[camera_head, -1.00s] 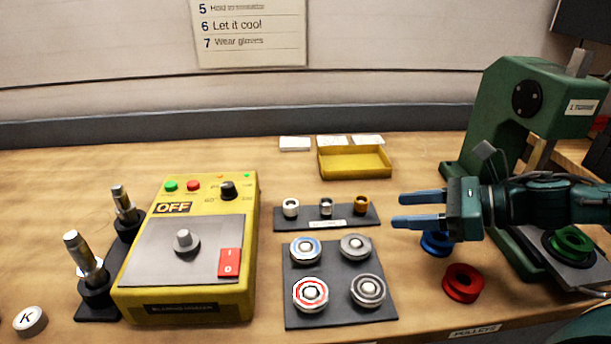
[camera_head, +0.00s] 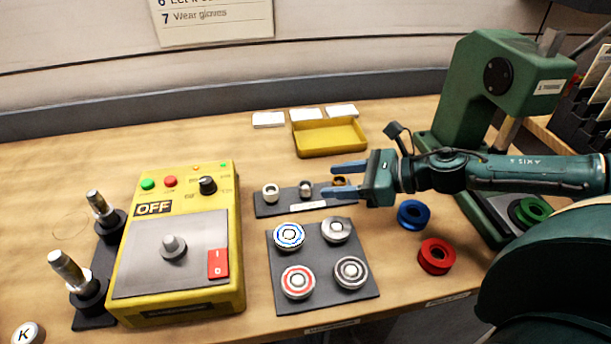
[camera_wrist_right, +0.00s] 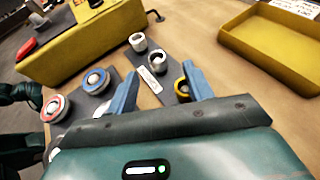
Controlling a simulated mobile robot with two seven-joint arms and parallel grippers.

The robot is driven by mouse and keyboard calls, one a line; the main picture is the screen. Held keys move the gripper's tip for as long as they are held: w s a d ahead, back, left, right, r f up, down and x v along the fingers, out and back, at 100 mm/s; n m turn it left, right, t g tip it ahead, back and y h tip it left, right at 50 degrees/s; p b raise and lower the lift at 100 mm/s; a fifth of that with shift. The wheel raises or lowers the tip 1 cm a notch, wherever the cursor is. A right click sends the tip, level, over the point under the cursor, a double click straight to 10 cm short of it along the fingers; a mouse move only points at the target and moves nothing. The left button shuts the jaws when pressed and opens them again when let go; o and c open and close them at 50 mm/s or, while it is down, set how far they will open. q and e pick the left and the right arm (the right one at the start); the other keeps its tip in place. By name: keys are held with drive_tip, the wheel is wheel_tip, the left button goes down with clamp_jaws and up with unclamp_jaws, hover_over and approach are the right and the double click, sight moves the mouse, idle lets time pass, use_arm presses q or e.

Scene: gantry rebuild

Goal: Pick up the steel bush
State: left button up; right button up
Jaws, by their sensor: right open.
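The steel bush (camera_head: 305,189) stands in the middle of a dark rack (camera_head: 268,208), between a pale bush (camera_head: 270,192) and a bronze bush (camera_head: 340,181). In the right wrist view the steel bush (camera_wrist_right: 157,61) lies just beyond the fingertips, roughly between their lines. My right gripper (camera_head: 342,180) is open and empty, its fingers pointing left over the rack's right end. The fingers partly hide the bronze bush, which also shows in the wrist view (camera_wrist_right: 181,87) near the right-hand finger. My left gripper is not in view.
A dark plate (camera_head: 322,291) with several bearings lies in front of the rack. A yellow heater box (camera_head: 190,295) stands left, a yellow tray (camera_head: 330,138) behind. Blue (camera_head: 413,215) and red (camera_head: 436,257) pulleys and a green press (camera_head: 470,90) are at right.

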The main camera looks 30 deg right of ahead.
sight(300, 185)
drive_tip(key=shift+w+a, duration=0.2)
drive_tip(key=shift+a, duration=0.1)
drive_tip(key=shift+w+a+p, duration=0.2)
drive_tip(key=shift+a+p, duration=0.1)
drive_tip(key=shift+p, duration=0.3)
drive_tip(key=p+x, duration=0.2)
drive_tip(key=x, duration=0.1)
drive_tip(key=shift+a+f, duration=0.2)
drive_tip(key=shift+a, duration=0.05)
drive_tip(key=shift+w+a+f, duration=0.3)
drive_tip(key=shift+f, duration=0.1)
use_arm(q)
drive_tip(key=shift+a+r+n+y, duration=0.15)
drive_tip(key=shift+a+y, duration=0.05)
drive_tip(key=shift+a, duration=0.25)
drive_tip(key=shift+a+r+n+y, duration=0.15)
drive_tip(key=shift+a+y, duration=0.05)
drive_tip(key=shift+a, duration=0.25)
use_arm(e)
drive_tip(key=shift+c, duration=0.3)
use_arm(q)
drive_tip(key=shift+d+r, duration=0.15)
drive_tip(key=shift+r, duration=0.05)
use_arm(e)
drive_tip(key=c, duration=1)
